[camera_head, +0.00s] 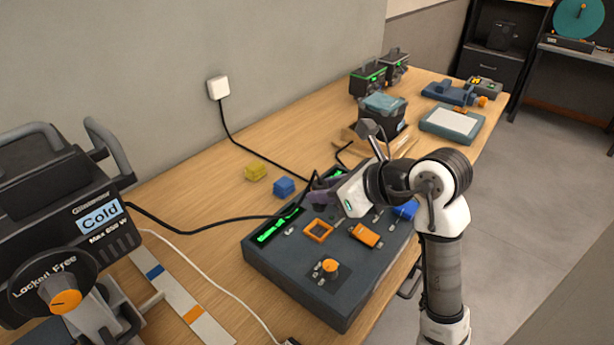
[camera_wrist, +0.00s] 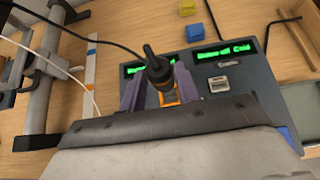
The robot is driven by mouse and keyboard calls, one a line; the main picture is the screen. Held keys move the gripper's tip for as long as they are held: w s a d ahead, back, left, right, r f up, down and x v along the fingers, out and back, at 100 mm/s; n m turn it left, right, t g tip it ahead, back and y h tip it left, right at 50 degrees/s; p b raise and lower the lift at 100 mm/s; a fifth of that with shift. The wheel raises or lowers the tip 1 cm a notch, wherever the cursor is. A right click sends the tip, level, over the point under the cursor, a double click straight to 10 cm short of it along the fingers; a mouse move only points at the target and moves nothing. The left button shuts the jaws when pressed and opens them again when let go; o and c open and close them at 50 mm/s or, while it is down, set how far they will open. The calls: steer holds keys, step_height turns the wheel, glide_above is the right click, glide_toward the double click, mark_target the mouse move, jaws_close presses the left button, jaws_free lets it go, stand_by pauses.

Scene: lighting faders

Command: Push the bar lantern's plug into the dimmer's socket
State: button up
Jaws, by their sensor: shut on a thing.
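The dimmer (camera_head: 285,283) is a dark grey desk with green displays, an orange knob and a square orange frame (camera_head: 318,230) on top. The bar lantern (camera_head: 90,230), labelled Cold, stands at the left, and its black cable runs to my gripper (camera_head: 318,192). In the wrist view my gripper (camera_wrist: 157,88) has purple fingers shut on the black plug (camera_wrist: 154,62), above the dimmer. Something orange shows between the fingers just below the plug. I cannot tell whether the plug touches the dimmer. The socket's opening is not clearly visible.
A yellow block (camera_head: 255,172) and a blue block (camera_head: 284,187) lie behind the dimmer. A white wall box (camera_head: 218,88) has a black cable running down to the table. A white cable (camera_head: 205,275) lies left of the dimmer. Boxes and instruments stand at the table's far end.

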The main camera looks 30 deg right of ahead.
steer(key=shift+w, duration=0.1)
steer(key=shift+f+b, duration=1.15)
steer(key=shift+f, duration=1.55)
steer(key=shift+b, duration=0.5)
steer(key=shift+f+b, duration=0.95)
steer(key=shift+b, duration=0.85)
stand_by(0.3)
steer(key=o, duration=1.1)
steer(key=shift+o, duration=0.2)
steer(key=shift+s+r, duration=0.1)
steer(key=shift+s, duration=0.1)
steer(key=b+v, duration=0.2)
steer(key=v, duration=1.1)
steer(key=shift+s+r, duration=0.2)
steer(key=shift+s, duration=0.05)
